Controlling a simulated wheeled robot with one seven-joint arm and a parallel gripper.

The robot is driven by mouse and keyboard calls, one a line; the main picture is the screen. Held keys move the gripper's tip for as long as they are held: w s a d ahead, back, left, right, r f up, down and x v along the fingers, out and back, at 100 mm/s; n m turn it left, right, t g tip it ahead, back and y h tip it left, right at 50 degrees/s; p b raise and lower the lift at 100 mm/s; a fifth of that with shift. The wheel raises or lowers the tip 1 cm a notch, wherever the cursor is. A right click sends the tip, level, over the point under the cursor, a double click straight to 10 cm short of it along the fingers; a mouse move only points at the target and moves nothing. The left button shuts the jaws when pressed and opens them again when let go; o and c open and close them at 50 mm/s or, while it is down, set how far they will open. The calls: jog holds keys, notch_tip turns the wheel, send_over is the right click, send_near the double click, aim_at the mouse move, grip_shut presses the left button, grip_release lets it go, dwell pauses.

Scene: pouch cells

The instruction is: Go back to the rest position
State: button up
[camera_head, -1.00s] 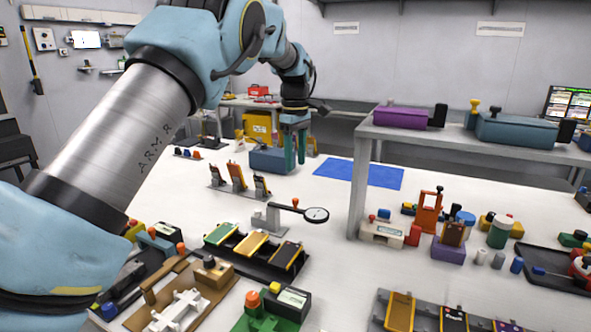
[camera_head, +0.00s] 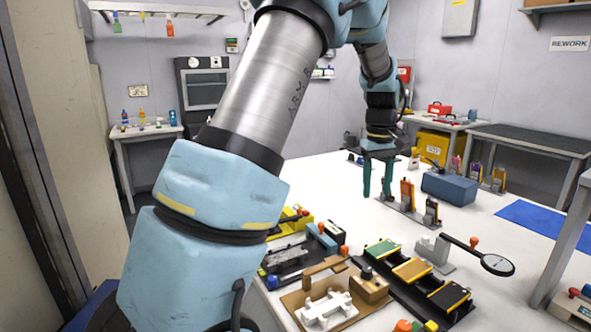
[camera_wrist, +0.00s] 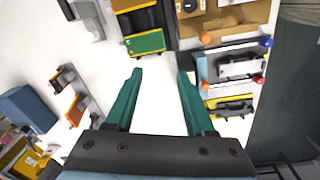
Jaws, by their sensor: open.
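My gripper (camera_head: 377,178) is open, with two green fingers pointing down over the white table (camera_head: 330,180). In the wrist view my gripper (camera_wrist: 159,75) has nothing between its fingers, and bare white table shows in the gap. In the head view it hangs just left of a stand of upright orange and dark pouch cells (camera_head: 407,195). I cannot tell its exact height above the table.
A blue mat (camera_head: 545,217) lies at right.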

jog(key=s+a+f+m, duration=0.1)
jog(key=s+a, duration=0.4)
jog(key=a, duration=0.4)
jog(key=s+a+f+m, duration=0.1)
jog(key=s+a+f, duration=0.1)
jog(key=s+a, duration=0.3)
jog(key=s+a+f+m+t, duration=0.1)
jog(key=s+a, duration=0.5)
jog(key=a, duration=0.7)
jog(key=shift+a+f, duration=0.25)
jog(key=shift+f, duration=0.35)
